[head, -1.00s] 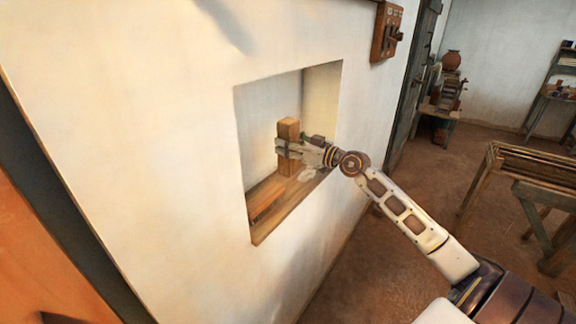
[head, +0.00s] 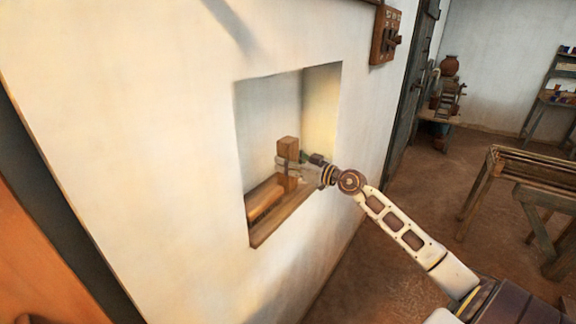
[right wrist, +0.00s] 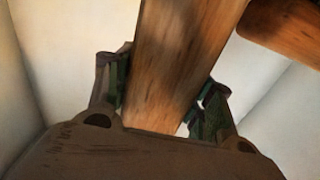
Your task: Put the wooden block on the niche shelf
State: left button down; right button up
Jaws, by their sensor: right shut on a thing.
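The wooden block (head: 288,147) is upright inside the wall niche, and it also fills the middle of the right wrist view (right wrist: 180,60). My right gripper (head: 287,165) is shut on it, with a finger on each side (right wrist: 160,95). The niche shelf (head: 278,224) is the wooden board along the niche's bottom. The block's lower end is hidden by the gripper and a brown piece, so I cannot tell whether it touches the shelf. My left gripper is not in view.
A long brown wooden piece (head: 264,198) lies on the shelf to the left of the block. The niche's side walls stand close around the gripper. A switch panel (head: 386,36) is on the wall at upper right. A wooden frame (head: 530,170) stands at right.

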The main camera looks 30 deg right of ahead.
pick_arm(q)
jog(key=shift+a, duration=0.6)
pick_arm(e)
jog(key=shift+f, duration=0.15)
jog(key=shift+f, duration=0.1)
jog(key=o, duration=1.2)
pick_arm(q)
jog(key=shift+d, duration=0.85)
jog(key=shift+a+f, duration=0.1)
